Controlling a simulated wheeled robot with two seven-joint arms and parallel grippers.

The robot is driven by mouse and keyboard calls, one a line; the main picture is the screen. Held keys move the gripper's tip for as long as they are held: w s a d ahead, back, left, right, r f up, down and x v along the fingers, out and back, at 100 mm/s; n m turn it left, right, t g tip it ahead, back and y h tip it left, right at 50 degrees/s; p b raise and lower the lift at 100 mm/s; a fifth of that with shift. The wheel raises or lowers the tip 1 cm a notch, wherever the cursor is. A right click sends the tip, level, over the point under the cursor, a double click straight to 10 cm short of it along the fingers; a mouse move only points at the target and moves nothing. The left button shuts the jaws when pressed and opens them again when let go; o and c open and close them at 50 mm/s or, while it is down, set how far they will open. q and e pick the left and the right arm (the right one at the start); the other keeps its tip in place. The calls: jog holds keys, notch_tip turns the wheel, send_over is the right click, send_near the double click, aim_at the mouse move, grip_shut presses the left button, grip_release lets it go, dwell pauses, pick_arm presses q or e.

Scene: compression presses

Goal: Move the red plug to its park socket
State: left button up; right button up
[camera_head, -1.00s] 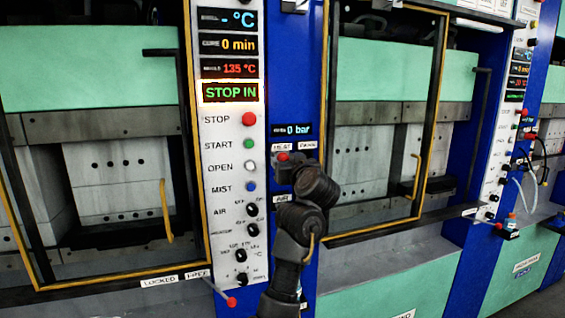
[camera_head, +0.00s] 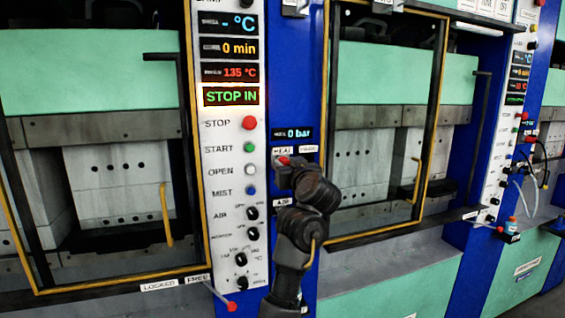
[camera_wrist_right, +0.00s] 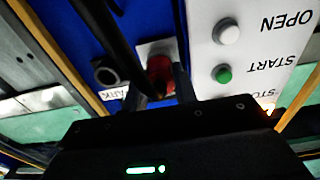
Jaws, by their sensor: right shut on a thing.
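The red plug (camera_head: 284,160) is at the HEAT label on the blue post between two presses. It also shows in the right wrist view (camera_wrist_right: 160,76), in front of a light plate. My right gripper (camera_head: 287,167) is shut on it, with a dark finger on each side in the wrist view. Whether the plug is fully seated is hidden. The park socket (camera_wrist_right: 105,73), a dark empty ring by the PARK label (camera_wrist_right: 117,92), is just left of the plug in the wrist view. My gripper hides it in the head view. My left gripper is not in view.
A white control panel (camera_head: 224,136) with buttons and knobs stands close left of the gripper. A dark cable (camera_wrist_right: 105,35) crosses the wrist view near the plug and socket. Yellow-edged press doors (camera_head: 436,120) flank the post. A red-tipped lever (camera_head: 231,306) sticks out below the panel.

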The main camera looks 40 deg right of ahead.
jog(key=shift+s+a, duration=0.2)
jog(key=shift+s, duration=0.45)
jog(key=shift+s+a+p, duration=0.1)
jog(key=shift+s+p, duration=0.2)
jog(key=shift+p, duration=0.1)
jog(key=shift+s+a, duration=0.1)
jog(key=shift+s, duration=0.2)
jog(key=shift+s, duration=0.1)
jog(key=p+v, duration=0.1)
jog(key=v, duration=0.2)
jog(key=shift+s+a+r+p, duration=0.1)
jog(key=shift+s+a+p, duration=0.05)
jog(key=shift+s+p, duration=0.25)
dwell(0.4)
